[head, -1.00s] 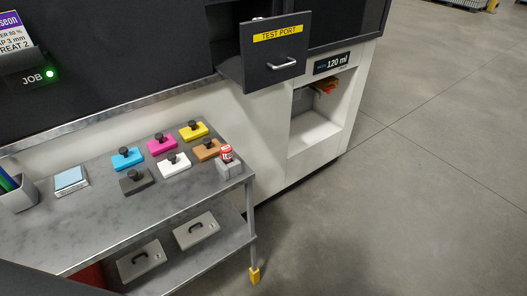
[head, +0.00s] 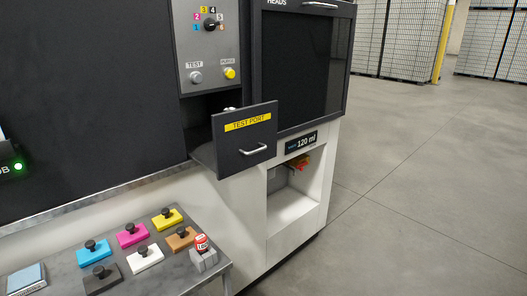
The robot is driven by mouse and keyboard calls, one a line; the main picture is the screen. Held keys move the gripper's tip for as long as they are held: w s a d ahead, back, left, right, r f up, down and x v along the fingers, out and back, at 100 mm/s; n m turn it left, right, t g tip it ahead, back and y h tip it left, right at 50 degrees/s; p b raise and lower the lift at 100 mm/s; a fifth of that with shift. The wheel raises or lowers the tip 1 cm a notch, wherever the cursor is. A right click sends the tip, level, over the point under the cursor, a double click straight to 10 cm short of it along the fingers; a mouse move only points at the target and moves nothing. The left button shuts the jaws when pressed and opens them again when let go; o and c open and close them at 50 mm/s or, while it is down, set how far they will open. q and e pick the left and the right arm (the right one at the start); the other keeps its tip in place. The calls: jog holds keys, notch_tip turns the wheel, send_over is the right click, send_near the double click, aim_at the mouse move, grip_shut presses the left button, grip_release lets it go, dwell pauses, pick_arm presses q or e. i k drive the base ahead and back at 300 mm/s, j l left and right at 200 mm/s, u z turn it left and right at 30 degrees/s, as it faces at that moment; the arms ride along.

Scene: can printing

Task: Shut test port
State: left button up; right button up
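The test port (head: 245,138) is a dark drawer with a yellow "TEST PORT" label and a pale bar handle (head: 254,150). It stands pulled out from the machine front, and a dark opening shows behind it. A small light-coloured item (head: 230,109) shows just above its front panel; its shape is mostly hidden. Neither of my grippers is in the head view.
A control panel (head: 209,45) with a dial and TEST and PURGE buttons is above the drawer. Below right is an open white bay (head: 292,205). A grey table (head: 65,272) holds several coloured blocks and a red-and-white can (head: 201,243). Open floor lies right.

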aim_at(245, 138)
jog(key=i+l+z, duration=0.2)
jog(key=i+z, duration=0.15)
jog(key=i+l+z, duration=0.1)
jog(key=i+z, duration=0.3)
